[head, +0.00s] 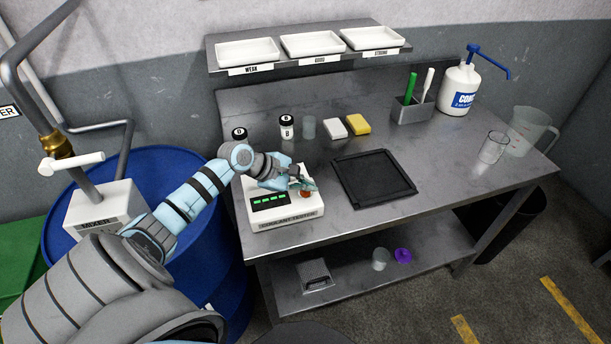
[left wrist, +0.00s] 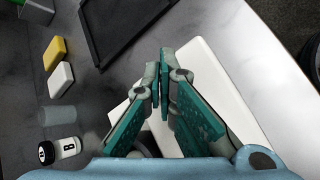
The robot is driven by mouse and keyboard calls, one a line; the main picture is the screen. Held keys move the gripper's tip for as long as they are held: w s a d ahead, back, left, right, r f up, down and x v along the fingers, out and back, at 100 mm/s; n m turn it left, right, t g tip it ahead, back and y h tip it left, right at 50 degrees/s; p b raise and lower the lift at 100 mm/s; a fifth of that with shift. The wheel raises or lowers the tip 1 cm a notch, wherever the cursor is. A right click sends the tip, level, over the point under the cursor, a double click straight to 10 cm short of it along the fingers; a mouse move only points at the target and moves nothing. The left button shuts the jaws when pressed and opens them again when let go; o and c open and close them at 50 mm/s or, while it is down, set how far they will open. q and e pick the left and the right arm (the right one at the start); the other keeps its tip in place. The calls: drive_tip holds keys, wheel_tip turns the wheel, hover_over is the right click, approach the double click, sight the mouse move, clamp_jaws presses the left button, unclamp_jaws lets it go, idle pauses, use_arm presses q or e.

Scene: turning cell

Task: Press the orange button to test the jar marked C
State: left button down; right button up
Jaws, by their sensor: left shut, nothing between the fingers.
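The white tester (head: 285,213) sits at the front left of the steel table, with several green marks lit on its dark display. Its orange button (head: 306,193) shows partly under the fingertips of my left gripper (head: 301,182). The gripper is shut and empty, pointing down at the button; I cannot tell whether it touches. In the left wrist view the shut fingers (left wrist: 164,78) are over the white tester (left wrist: 205,60) and hide the button. A black-lidded jar marked B (head: 287,128) stands behind the tester. Another black-lidded jar (head: 239,134) is partly hidden by my arm. No mark C is readable.
A clear cup (head: 309,128), a white block (head: 333,127) and a yellow sponge (head: 357,123) stand behind a black tray (head: 372,177). A pen holder (head: 412,112), a pump bottle (head: 459,90) and a jug (head: 528,130) are at the right. A shelf (head: 301,60) holds white trays.

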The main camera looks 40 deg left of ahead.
sight(306, 193)
use_arm(q)
drive_tip(key=shift+f, duration=0.45)
idle(0.7)
drive_tip(key=shift+r+p, duration=0.85)
drive_tip(key=shift+p, duration=0.5)
wheel_tip(306, 193, up, 2)
drive_tip(key=shift+r+p, duration=0.25)
drive_tip(key=shift+p, duration=0.95)
drive_tip(key=shift+r, duration=1.25)
